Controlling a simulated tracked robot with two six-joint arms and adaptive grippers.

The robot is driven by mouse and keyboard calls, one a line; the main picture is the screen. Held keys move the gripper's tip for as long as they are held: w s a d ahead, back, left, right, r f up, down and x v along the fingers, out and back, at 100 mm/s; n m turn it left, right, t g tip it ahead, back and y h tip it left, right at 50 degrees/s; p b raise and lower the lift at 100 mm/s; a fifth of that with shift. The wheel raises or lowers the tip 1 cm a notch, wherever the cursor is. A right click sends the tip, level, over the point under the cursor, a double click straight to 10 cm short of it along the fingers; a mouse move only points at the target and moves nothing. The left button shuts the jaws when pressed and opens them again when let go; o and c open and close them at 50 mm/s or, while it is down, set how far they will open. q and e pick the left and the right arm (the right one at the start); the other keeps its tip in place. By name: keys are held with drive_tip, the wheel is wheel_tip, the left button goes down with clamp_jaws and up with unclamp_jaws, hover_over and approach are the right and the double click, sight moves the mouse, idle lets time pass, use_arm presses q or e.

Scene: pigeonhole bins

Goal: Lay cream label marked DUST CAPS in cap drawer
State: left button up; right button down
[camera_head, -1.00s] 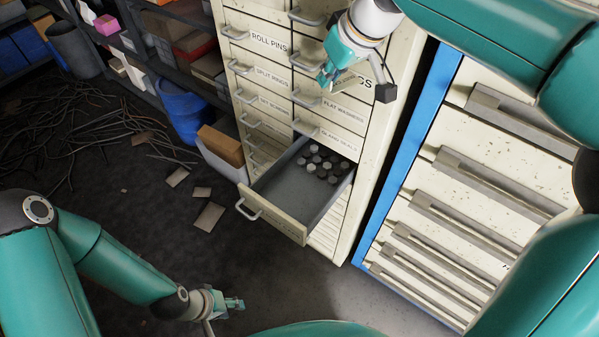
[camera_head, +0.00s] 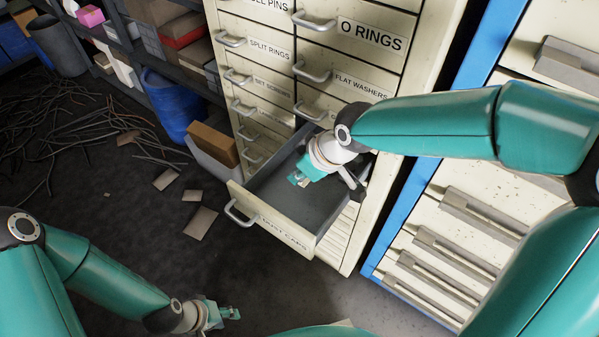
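The cap drawer (camera_head: 238,198) is pulled open from the cream cabinet, and lettering on its front appears to read DUST CAPS. My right gripper (camera_head: 299,180) reaches over the open drawer, fingers pointing down and left. Its fingers are small in view, and I cannot tell if they are open or hold anything. My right wrist and arm hide the back of the drawer; no caps show now. My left gripper (camera_head: 229,313) is low over the floor, away from the drawer; its opening is unclear. I cannot make out a separate cream label.
Closed labelled drawers rise above the open one, including O RINGS (camera_head: 369,36) and FLAT WASHERS (camera_head: 361,86). A blue-edged cabinet (camera_head: 430,140) stands right. A bin with a brown box (camera_head: 213,144) and a blue barrel (camera_head: 174,106) stand left. Cables and scraps litter the floor.

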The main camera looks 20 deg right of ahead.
sight(300, 198)
drive_tip(key=shift+d, duration=0.1)
drive_tip(key=shift+s+f, duration=0.1)
drive_tip(key=shift+f, duration=0.1)
wheel_tip(300, 198, down, 5)
drive_tip(key=b, duration=0.5)
drive_tip(key=shift+f, duration=0.25)
idle(0.5)
drive_tip(key=c, duration=1.2)
unclamp_jaws()
drive_tip(key=shift+c, duration=0.2)
